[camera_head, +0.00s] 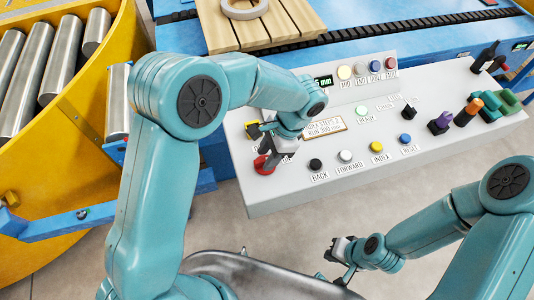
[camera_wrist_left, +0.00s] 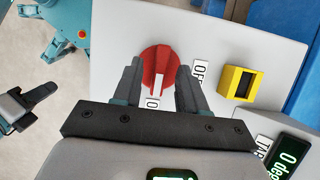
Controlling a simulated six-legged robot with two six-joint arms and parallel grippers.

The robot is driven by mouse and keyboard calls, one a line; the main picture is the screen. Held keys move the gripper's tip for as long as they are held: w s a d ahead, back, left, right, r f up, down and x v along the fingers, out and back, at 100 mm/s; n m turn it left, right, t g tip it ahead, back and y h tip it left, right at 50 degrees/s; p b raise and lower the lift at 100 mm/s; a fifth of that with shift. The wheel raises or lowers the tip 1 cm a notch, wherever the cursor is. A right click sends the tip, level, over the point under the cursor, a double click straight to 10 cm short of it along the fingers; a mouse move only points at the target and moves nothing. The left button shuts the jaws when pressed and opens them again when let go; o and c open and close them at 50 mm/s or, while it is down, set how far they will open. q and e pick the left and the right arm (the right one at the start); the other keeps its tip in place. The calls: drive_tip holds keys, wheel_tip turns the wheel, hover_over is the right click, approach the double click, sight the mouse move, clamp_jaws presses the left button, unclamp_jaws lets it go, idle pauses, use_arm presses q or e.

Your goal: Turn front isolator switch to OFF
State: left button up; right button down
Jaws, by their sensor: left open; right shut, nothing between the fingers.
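The front isolator switch is a red rotary knob (camera_head: 264,165) at the near left corner of the sloping grey panel. In the left wrist view the red knob (camera_wrist_left: 160,62) has a raised bar, one end toward a partly hidden label starting with O. An OFF label (camera_wrist_left: 200,73), partly covered, lies to the knob's right. My left gripper (camera_head: 272,158) is at the knob; in the wrist view its open fingers (camera_wrist_left: 158,80) stand either side of the bar. I cannot tell whether they touch it. My right gripper (camera_head: 343,262) is shut and empty, below the panel's front edge.
Push buttons such as the black one (camera_head: 316,164) line the panel front, with dark and coloured handles (camera_head: 468,112) at right. Yellow roller machinery (camera_head: 40,140) stands at left.

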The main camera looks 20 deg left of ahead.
use_arm(q)
drive_tip(key=shift+a+f, duration=0.1)
drive_tip(key=shift+f, duration=0.3)
drive_tip(key=shift+s, duration=0.1)
clamp_jaws()
